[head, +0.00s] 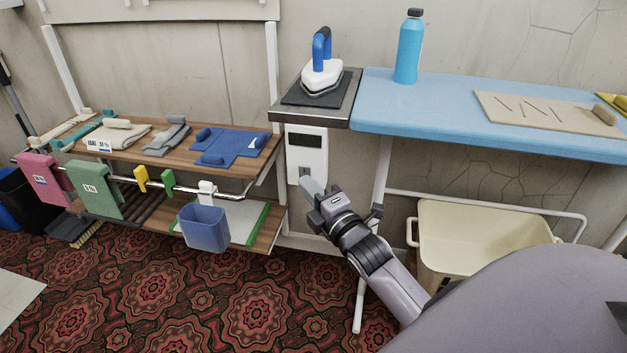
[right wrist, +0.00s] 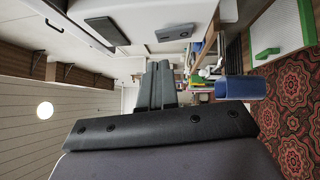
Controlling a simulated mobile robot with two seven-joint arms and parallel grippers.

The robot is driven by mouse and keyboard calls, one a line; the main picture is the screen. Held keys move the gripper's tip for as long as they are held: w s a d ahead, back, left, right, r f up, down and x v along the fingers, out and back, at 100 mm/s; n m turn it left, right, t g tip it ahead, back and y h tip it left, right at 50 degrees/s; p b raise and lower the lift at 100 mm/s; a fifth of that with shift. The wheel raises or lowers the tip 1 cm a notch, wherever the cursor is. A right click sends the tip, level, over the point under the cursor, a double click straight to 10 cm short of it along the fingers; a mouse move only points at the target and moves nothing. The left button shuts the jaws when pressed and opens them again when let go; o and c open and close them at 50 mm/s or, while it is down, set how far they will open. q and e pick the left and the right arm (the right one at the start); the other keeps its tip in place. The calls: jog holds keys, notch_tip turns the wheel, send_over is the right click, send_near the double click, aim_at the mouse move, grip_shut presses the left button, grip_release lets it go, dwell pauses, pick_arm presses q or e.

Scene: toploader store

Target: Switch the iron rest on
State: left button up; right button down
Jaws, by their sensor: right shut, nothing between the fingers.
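The iron rest (head: 340,113) is a dark, metal-edged stand at the left end of the blue ironing board. A white iron with a blue handle (head: 321,72) sits on it. Below hangs a white control box (head: 306,157) with a dark display and a small grey switch (head: 304,172) near its bottom. My right gripper (head: 309,185) is shut and empty, its tips just below or at the switch; I cannot tell whether they touch. My left gripper is not in view.
The blue ironing board (head: 450,104) carries a blue bottle (head: 409,47) and a beige board (head: 540,112). A cream bin (head: 480,243) stands beneath. Left is a wooden shelf (head: 130,150) with folded cloths, and a blue bucket (head: 204,230) hangs from its rail.

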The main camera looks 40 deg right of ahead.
aim_at(303, 167)
jog(key=shift+w+d+r, duration=0.15)
jog(key=shift+w+d, duration=0.55)
jog(key=shift+d, duration=0.25)
jog(key=shift+w+d, duration=0.2)
jog(key=shift+d, duration=0.05)
jog(key=shift+r, duration=0.1)
